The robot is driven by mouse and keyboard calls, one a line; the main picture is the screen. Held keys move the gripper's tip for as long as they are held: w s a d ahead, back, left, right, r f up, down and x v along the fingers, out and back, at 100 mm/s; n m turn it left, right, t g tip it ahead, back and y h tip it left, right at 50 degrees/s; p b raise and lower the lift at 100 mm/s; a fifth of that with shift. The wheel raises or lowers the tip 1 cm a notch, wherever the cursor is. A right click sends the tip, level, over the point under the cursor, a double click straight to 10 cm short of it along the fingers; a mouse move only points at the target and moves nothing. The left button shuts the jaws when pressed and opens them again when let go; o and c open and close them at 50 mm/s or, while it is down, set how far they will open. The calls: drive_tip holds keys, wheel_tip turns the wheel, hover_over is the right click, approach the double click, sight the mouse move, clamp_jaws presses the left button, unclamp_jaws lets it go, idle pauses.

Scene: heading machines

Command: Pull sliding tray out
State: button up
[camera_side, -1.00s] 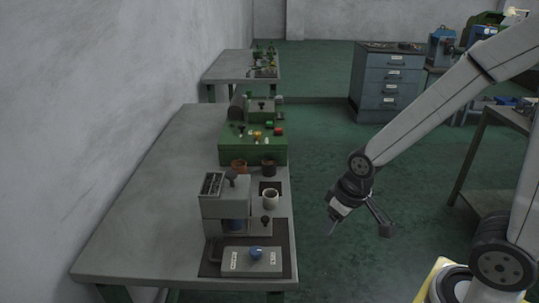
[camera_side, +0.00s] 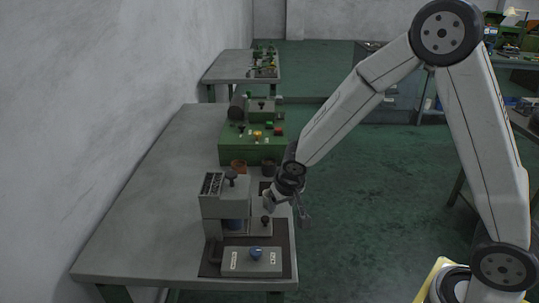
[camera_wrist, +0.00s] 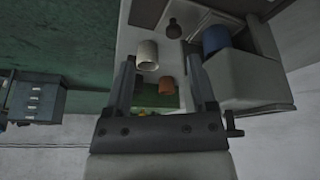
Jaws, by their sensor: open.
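The grey machine (camera_side: 211,207) stands near the front of the table. A light plate with a dark knob (camera_side: 265,221), which looks like the sliding tray (camera_side: 259,230), sits at its lower right side. In the wrist view the knob (camera_wrist: 174,29) stands on the pale plate (camera_wrist: 138,38), beyond the fingertips. My gripper (camera_side: 287,211) is open at the table's right edge, above and right of the knob and apart from it. In the wrist view no object is visibly gripped between the fingers (camera_wrist: 160,60). How far the tray is pushed in is unclear.
A white cup (camera_wrist: 148,54) and orange-brown pots (camera_wrist: 167,85) appear between the fingers in the wrist view. A blue cylinder (camera_wrist: 214,40) is by the machine. A grey control box with a blue knob (camera_side: 251,262) lies in front. A green machine (camera_side: 250,150) stands behind.

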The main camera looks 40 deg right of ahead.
sight(265, 218)
drive_tip(key=shift+m, duration=0.4)
drive_tip(key=w, duration=0.1)
drive_tip(key=w+f, duration=0.1)
drive_tip(key=w, duration=0.1)
drive_tip(key=shift+w+a+f, duration=0.3)
drive_tip(key=shift+a+f, duration=0.1)
drive_tip(key=shift+f, duration=0.15)
drive_tip(key=shift+x, duration=3.75)
drive_tip(key=shift+w+d, duration=0.15)
clamp_jaws()
